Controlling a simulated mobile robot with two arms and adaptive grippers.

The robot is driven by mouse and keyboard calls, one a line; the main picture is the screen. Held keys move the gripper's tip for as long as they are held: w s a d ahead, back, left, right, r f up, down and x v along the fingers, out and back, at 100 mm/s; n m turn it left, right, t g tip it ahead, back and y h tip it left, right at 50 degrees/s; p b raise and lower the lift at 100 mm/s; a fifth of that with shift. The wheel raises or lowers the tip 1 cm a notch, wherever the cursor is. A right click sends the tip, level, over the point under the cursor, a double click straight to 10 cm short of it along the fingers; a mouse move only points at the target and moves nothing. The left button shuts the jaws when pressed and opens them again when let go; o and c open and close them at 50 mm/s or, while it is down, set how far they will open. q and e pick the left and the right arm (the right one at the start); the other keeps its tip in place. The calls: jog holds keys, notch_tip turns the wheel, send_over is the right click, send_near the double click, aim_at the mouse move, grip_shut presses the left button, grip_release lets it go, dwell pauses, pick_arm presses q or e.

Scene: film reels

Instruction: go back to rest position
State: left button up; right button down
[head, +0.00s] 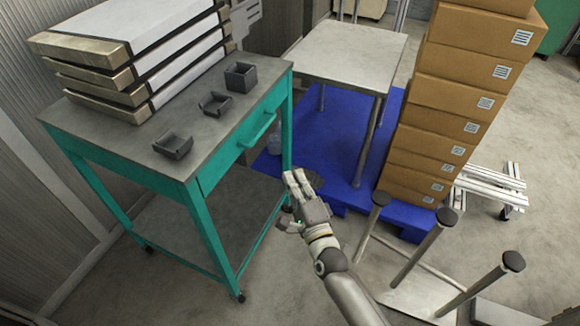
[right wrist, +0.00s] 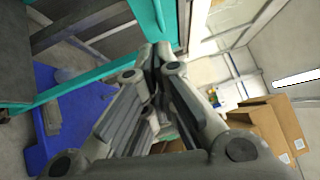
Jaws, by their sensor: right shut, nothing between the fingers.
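My right gripper (head: 294,181) is in the middle of the head view, in front of the right leg of the teal table. Its arm comes in from the bottom. In the right wrist view, the right gripper's fingers (right wrist: 157,52) meet at the tips with nothing between them. My left gripper is not in view.
A teal table (head: 100,128) on casters holds flat boxes (head: 160,52) and several small dark trays (head: 173,146). A stack of cardboard boxes (head: 440,110) stands on a blue pallet (head: 335,185) beside a grey table (head: 345,50). Upright metal posts (head: 432,240) stand right of my arm.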

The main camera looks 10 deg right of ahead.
jog(key=s+d+f+n+g+p, duration=0.15)
jog(key=s+f+n+g, duration=0.35)
jog(key=f, duration=0.6)
jog(key=s+d+f+n+g+h+p, duration=0.1)
jog(key=s+d+f+n+g, duration=0.15)
jog(key=s+f, duration=0.6)
jog(key=s+d+f+n+g+p, duration=0.1)
jog(key=s+f+n+g, duration=0.25)
jog(key=f, duration=0.85)
pick_arm(q)
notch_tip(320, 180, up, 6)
jog(key=p, duration=0.2)
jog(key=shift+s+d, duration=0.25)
pick_arm(e)
jog(key=s+d+f+n+g, duration=0.2)
jog(key=s+d+f+n, duration=0.1)
jog(key=s, duration=0.7)
jog(key=s+d+f+n+g+h, duration=0.1)
jog(key=s+f, duration=0.4)
jog(key=s, duration=0.6)
jog(key=s+d+f+n+g+h, duration=0.1)
jog(key=s+d+f+n+g, duration=0.3)
jog(key=s, duration=0.6)
jog(key=shift+s+d+f+n, duration=0.25)
jog(key=shift+s+d+n, duration=0.1)
jog(key=shift+n, duration=0.25)
